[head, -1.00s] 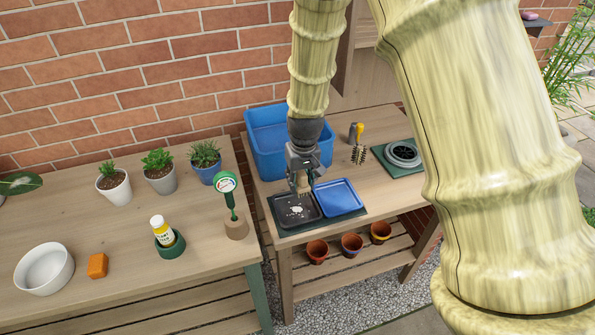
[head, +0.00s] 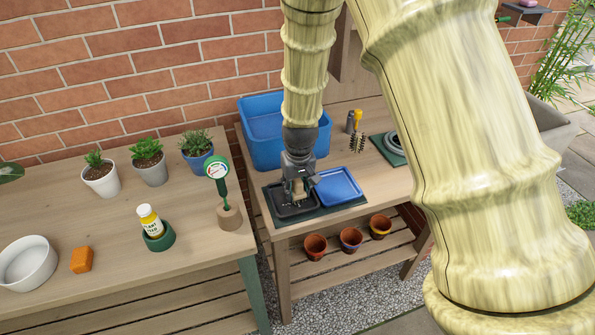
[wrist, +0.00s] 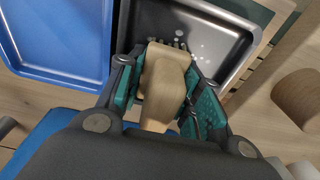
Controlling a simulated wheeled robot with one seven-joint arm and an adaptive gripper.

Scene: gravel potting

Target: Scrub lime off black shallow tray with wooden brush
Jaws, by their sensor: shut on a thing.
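The black shallow tray (head: 283,207) sits on a dark green mat (head: 328,214) at the left end of the potting bench. My gripper (head: 298,188) is over this tray, pointing down. In the wrist view my gripper (wrist: 165,92) is shut on the handle of the wooden brush (wrist: 163,80). The brush head is low at the black tray (wrist: 208,45), with its bristles largely hidden by the handle and fingers. I cannot tell whether they touch the floor. Pale lime specks (wrist: 205,42) show on the tray floor beyond the brush.
A blue shallow tray (head: 338,186) lies right beside the black one. A deep blue tub (head: 262,120) stands behind. A yellow-handled brush (head: 358,130) stands farther right. A plant meter in a wooden base (head: 228,217) stands on the left table near the gap.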

